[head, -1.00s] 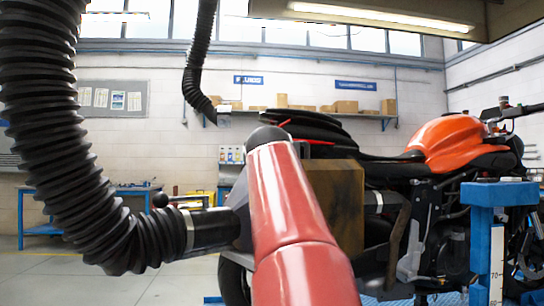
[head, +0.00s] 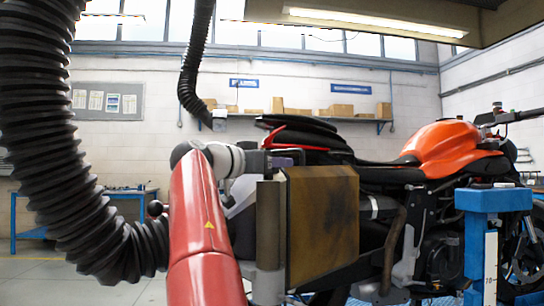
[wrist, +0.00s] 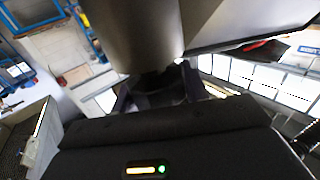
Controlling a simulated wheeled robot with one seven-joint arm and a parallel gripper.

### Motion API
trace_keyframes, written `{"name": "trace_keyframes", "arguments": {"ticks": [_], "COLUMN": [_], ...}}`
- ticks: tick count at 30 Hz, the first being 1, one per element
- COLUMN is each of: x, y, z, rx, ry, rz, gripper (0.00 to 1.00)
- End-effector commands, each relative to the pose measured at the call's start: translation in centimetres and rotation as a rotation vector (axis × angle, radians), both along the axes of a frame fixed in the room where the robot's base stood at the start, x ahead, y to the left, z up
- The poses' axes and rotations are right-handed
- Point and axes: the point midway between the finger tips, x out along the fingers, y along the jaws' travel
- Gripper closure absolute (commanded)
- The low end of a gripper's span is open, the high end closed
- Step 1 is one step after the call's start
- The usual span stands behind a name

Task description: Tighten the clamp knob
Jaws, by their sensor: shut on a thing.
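My gripper (head: 285,160) is at the end of my red and white arm, in front of the motorcycle's tail and beside the top of a brown box-like panel. In the wrist view my gripper's dark fingers (wrist: 158,92) are closed around a small dark part just below a large grey cylinder (wrist: 150,38). I take this part to be the clamp knob, but it is mostly hidden and its shape is unclear. A black ball on a short stem (head: 155,208) stands by the hose end, left of my arm and apart from my gripper.
A thick black ribbed hose (head: 45,130) hangs at the left. The brown panel (head: 322,225) and an upright metal cylinder (head: 268,225) stand close to my arm. The orange motorcycle (head: 445,145) is behind, with a blue post (head: 492,200) at the right.

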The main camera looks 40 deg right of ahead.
Motion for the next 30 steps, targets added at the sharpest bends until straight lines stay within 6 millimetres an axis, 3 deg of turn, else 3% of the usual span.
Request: {"name": "trace_keyframes", "arguments": {"ticks": [12, 30], "x": [-0.28, -0.46], "y": [-0.04, -0.10], "z": [-0.08, -0.42], "rx": [0.006, 0.010], "ry": [0.004, 0.005], "rz": [-0.230, -0.277], "gripper": [0.78, 0.78]}}
